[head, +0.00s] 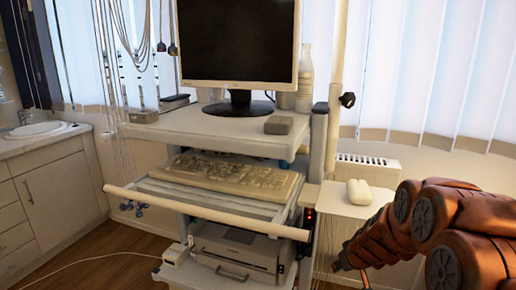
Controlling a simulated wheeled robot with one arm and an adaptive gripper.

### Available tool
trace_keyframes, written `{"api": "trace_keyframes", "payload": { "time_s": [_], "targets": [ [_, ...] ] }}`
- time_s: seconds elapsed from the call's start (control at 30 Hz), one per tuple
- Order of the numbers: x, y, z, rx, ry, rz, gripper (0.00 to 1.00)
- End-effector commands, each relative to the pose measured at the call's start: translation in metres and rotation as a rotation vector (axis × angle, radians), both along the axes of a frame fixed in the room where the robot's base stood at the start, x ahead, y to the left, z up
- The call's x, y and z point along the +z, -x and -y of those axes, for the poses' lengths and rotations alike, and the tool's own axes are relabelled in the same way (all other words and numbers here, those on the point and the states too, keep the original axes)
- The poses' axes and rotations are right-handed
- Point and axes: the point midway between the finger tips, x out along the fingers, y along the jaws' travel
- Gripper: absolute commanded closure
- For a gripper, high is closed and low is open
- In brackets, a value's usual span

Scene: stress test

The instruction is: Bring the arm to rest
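My orange arm (455,225) with dark round joint caps fills the lower right of the head view. It is bent, and a narrower part reaches down to the left, in front of the small side shelf of the cart. A dark end (345,260) shows at its lower left tip, likely at my gripper. I cannot make out any fingers there, nor whether they are open or shut. I see nothing held. The rest of the arm is cut off by the right and bottom edges.
A wheeled-looking cart (205,128) carries a monitor (238,40), keyboard (233,175) and printer (240,250). Its side shelf (335,203) with a white rounded object (358,191) is close to my arm. A radiator (368,165) is behind. Open floor (110,262) lies at left.

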Motion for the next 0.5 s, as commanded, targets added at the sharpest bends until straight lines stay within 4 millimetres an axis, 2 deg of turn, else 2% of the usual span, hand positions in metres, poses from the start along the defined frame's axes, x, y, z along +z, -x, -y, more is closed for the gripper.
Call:
{"api": "trace_keyframes", "payload": {
  "time_s": [0.03, 0.17, 0.3, 0.5],
  "targets": [
    [0.010, 0.010, -0.010, 0.010, -0.020, -0.013, 0.61],
    [0.025, 0.046, -0.037, 0.031, -0.079, -0.081, 0.61],
    [0.039, 0.096, -0.064, 0.046, -0.132, -0.180, 0.61],
    [0.057, 0.174, -0.087, 0.036, -0.170, -0.336, 0.61]
  ]
}}
